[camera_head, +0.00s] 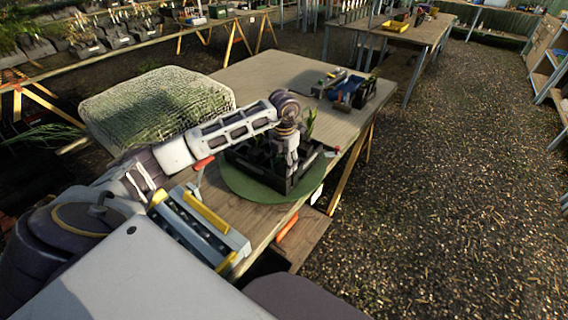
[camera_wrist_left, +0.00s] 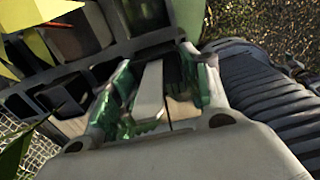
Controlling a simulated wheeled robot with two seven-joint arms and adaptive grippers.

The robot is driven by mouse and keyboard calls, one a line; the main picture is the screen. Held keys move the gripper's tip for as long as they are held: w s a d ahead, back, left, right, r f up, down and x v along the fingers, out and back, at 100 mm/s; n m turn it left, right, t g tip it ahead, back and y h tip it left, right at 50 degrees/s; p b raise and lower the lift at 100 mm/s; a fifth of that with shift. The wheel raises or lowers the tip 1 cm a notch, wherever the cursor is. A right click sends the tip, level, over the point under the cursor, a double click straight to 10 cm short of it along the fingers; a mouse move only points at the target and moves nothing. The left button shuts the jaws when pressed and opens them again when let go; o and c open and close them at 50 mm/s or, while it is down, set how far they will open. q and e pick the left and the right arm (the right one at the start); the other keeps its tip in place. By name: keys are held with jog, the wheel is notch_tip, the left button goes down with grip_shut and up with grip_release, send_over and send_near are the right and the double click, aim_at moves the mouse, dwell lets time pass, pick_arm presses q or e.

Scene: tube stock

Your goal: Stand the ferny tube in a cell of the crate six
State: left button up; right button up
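A black crate (camera_head: 292,186) with cells stands on a round green mat (camera_head: 240,182) near the table's front edge. My left gripper (camera_head: 291,162) points down over the crate's right part. In the left wrist view its green-padded fingers (camera_wrist_left: 160,88) are apart, with pale and dark surfaces showing between them; I see nothing clearly gripped. A green leafy plant (camera_head: 310,124) rises behind the gripper; I cannot tell if it is the ferny tube. Yellow-green leaves (camera_wrist_left: 38,48) show at the left of the wrist view, over the crate's dark cells (camera_wrist_left: 68,96). My right gripper is not in view.
A grey and yellow rack (camera_head: 205,225) stands at the table's near left corner. A dark crate with blue items (camera_head: 352,92) sits farther back. A big green woven bale (camera_head: 150,105) is on the left. The table's far left part is clear.

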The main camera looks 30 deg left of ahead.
pick_arm(q)
jog(key=o, duration=0.4)
jog(key=shift+r, duration=0.15)
jog(key=shift+r, duration=5.9)
jog(key=shift+r, duration=0.1)
